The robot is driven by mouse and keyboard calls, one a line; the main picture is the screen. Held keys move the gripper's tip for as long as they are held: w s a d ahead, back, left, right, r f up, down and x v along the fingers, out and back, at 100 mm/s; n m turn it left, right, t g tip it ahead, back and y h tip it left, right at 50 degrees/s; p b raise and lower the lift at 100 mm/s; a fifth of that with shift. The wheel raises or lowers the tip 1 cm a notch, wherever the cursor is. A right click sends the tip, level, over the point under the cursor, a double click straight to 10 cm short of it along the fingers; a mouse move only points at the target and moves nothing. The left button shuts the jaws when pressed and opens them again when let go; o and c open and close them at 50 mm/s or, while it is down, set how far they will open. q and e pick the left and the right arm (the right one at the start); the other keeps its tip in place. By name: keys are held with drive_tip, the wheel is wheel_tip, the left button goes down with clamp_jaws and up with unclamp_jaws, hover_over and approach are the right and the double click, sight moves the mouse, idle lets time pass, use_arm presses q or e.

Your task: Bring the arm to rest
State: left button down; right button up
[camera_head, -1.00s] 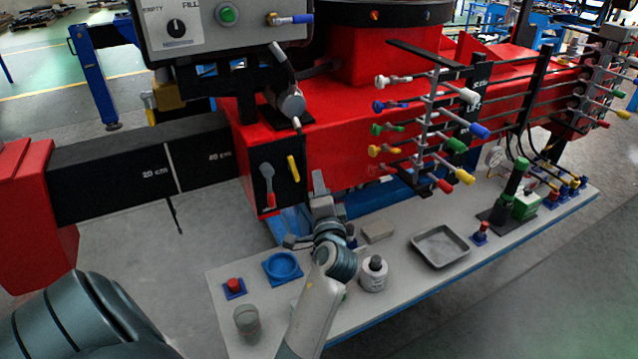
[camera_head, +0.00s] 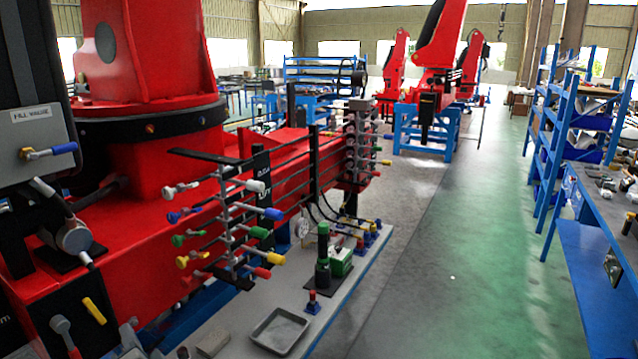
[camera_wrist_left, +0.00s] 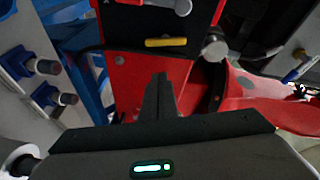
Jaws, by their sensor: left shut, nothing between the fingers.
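My left gripper (camera_head: 129,335) shows only in part at the bottom left of the head view, in front of the red crane stand (camera_head: 140,235). In the left wrist view the gripper (camera_wrist_left: 160,82) has its fingers together with nothing between them. It points toward the black panel (camera_wrist_left: 150,18) with the yellow handle (camera_wrist_left: 166,42), apart from it as far as I can tell. The rest of my left arm is cut off below the head view. My right gripper is in neither view.
A row of coloured levers (camera_head: 235,225) juts out from the stand. The grey tray (camera_head: 279,331) and a green-topped device (camera_head: 323,258) stand on the bench. Green floor (camera_head: 470,250) lies open to the right, before a blue workbench (camera_head: 590,260).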

use_arm(q)
drive_tip(key=s+d+f+n+g+h, duration=0.2)
drive_tip(key=s+d+f+h, duration=0.25)
drive_tip(key=s+f, duration=0.5)
drive_tip(key=s+d+f+g+h, duration=0.2)
drive_tip(key=s+d+f+h, duration=0.1)
drive_tip(key=s+d+f, duration=0.4)
drive_tip(key=s+d+f+n+g+h, duration=0.1)
drive_tip(key=s+d+f+g+h, duration=0.15)
drive_tip(key=s+d, duration=0.45)
drive_tip(key=s+d+f+g+h, duration=0.25)
drive_tip(key=s+d+f, duration=0.2)
drive_tip(key=s, duration=0.55)
wheel_tip(320, 180, down, 29)
drive_tip(key=g+b, duration=0.1)
drive_tip(key=s+a+f+g+b, duration=0.1)
drive_tip(key=s+a+f, duration=0.2)
drive_tip(key=s+f, duration=1.5)
drive_tip(key=shift+s+f, duration=0.25)
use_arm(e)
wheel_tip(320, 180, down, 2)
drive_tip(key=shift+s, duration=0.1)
use_arm(q)
drive_tip(key=c, duration=2.5)
unclamp_jaws()
drive_tip(key=shift+a, duration=0.1)
